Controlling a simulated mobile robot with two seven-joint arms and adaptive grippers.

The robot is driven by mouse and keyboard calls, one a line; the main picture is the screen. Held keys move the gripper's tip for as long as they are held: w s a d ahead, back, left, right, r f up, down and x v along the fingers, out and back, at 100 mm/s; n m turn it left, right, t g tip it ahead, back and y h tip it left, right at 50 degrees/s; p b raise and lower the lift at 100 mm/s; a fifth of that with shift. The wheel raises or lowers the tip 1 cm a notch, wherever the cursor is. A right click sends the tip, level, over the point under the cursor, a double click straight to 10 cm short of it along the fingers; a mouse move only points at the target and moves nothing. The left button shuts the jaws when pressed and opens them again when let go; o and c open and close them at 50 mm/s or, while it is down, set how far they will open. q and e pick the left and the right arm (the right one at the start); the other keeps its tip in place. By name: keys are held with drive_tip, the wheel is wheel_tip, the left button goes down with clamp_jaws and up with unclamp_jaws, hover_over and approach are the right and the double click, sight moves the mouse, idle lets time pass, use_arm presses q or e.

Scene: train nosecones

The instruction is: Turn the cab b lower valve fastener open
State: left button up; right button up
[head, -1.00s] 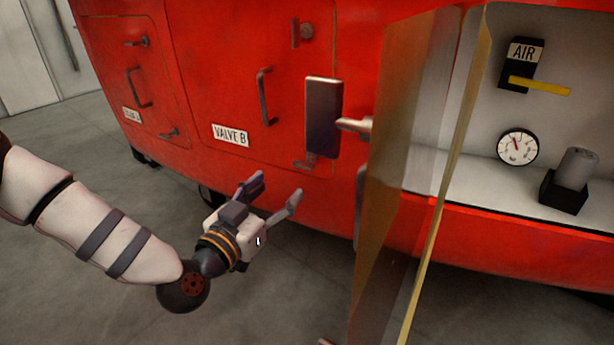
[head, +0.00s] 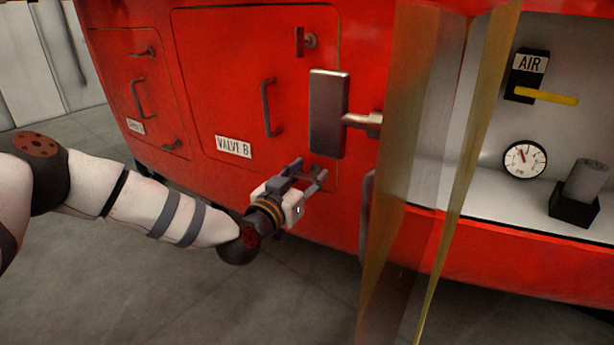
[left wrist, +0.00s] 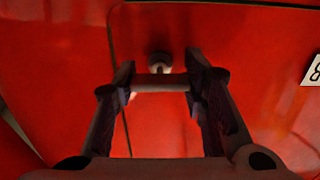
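The Valve B panel (head: 225,100) is a red door with a dark handle. Its lower fastener (head: 316,168) is at the lower right corner, mostly hidden behind my left gripper (head: 309,171) in the head view. In the left wrist view the fastener (left wrist: 160,82) is a dark bar lying across, with a round pivot (left wrist: 158,62) just beyond it. My left gripper (left wrist: 160,83) has one finger at each end of the bar and appears shut on it. The upper fastener (head: 300,42) stands upright near the panel's top right. My right gripper is not in view.
A dark rectangular block (head: 328,115) on a light metal arm stands right above my left gripper. A yellowish transparent door (head: 400,160) stands open to the right, before a white recess with an AIR lever (head: 545,97) and a gauge (head: 525,159). The floor below is clear.

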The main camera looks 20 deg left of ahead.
use_arm(q)
drive_tip(key=c, duration=0.3)
drive_tip(key=n, duration=0.4)
drive_tip(key=shift+f, duration=0.1)
drive_tip(key=n, duration=0.4)
drive_tip(key=shift+n+b, duration=0.3)
drive_tip(key=shift+b, duration=0.1)
drive_tip(key=n+b, duration=0.1)
drive_tip(key=n, duration=0.4)
drive_tip(key=shift+a+f, duration=0.1)
drive_tip(key=shift+f, duration=0.05)
drive_tip(key=shift+n+b, duration=0.9)
drive_tip(key=shift+n, duration=1.1)
